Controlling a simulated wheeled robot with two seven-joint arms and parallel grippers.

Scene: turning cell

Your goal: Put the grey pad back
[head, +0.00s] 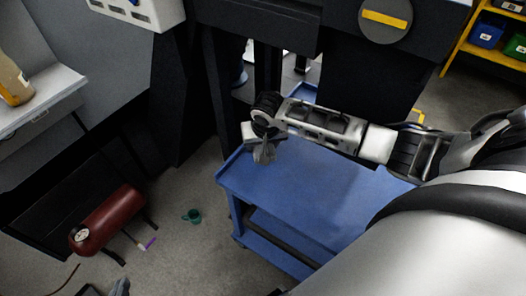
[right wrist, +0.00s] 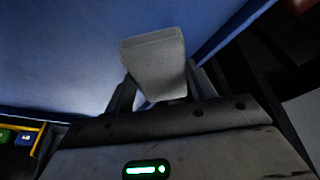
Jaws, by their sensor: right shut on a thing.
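The grey pad (right wrist: 154,62) is a light grey block with rounded edges, held between the fingers of my right gripper (right wrist: 160,90) in the right wrist view. In the head view my right gripper (head: 264,150) points down over the far left corner of the blue cart (head: 310,185). The pad is hard to tell from the fingers there, and I cannot tell whether it touches the cart top. Part of what seems to be my left gripper (head: 120,287) shows at the bottom edge, low on the left; its jaws are not clear.
The cart top is otherwise bare. A dark red cylinder (head: 108,220), a green cup (head: 192,215) and a purple-tipped item (head: 149,244) are on the floor at left. A bottle (head: 14,85) stands on a ledge. Yellow shelving with bins (head: 487,32) is at the top right.

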